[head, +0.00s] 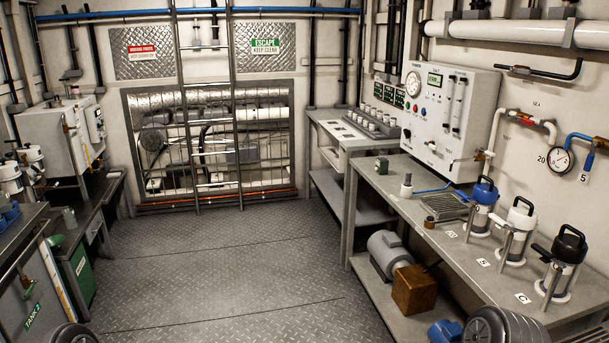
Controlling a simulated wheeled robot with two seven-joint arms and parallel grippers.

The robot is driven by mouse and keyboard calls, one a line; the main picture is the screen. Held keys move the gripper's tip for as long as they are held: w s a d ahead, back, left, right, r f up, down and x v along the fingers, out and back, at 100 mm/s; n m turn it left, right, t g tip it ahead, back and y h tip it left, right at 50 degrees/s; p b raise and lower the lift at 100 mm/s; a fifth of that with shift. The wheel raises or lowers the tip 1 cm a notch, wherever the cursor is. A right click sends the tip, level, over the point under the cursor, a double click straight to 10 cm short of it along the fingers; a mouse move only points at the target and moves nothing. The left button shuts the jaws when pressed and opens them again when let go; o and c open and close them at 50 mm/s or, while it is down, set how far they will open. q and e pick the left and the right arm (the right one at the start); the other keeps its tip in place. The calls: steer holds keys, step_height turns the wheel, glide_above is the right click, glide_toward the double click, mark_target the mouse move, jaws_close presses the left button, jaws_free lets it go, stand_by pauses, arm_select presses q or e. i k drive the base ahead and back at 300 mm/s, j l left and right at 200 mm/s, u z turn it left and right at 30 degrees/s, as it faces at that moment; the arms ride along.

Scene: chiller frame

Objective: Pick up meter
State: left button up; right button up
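No object in view can be surely told as the meter. A small green-grey box (381,165) stands on the right-hand workbench (420,185), near its back left corner; it is too small to read. A wall-mounted white panel (447,110) behind that bench carries a round dial gauge (413,84) and a green-lit digital display (434,80). Another round pressure gauge (560,159) is fixed to piping on the right wall. Neither of my grippers is in view.
Blue (483,205), white (516,231) and black-topped (562,262) canisters stand along the right bench. A motor (388,253) and brown box (414,289) sit on its lower shelf. A ladder (208,100) stands at the back. The middle floor (220,270) is clear.

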mark_target(382, 162)
steer(key=i+z, duration=0.1)
steer(key=i, duration=0.55)
steer(key=i+j+z, duration=0.1)
steer(key=i, duration=0.55)
steer(key=i+j+z, duration=0.15)
steer(key=i, duration=0.45)
steer(key=i+j+z, duration=0.15)
steer(key=i+z, duration=0.25)
steer(key=i+j+z, duration=0.2)
steer(key=z, duration=0.2)
steer(key=i+j+z, duration=0.25)
steer(key=z, duration=0.15)
steer(key=i+j+z, duration=0.2)
steer(key=j+z, duration=0.2)
steer(key=i+j+z, duration=0.1)
steer(key=j+z, duration=0.3)
steer(key=i+j+z, duration=0.2)
steer(key=j, duration=0.3)
steer(key=j+z, duration=0.15)
steer(key=j, duration=0.35)
steer(key=k, duration=0.05)
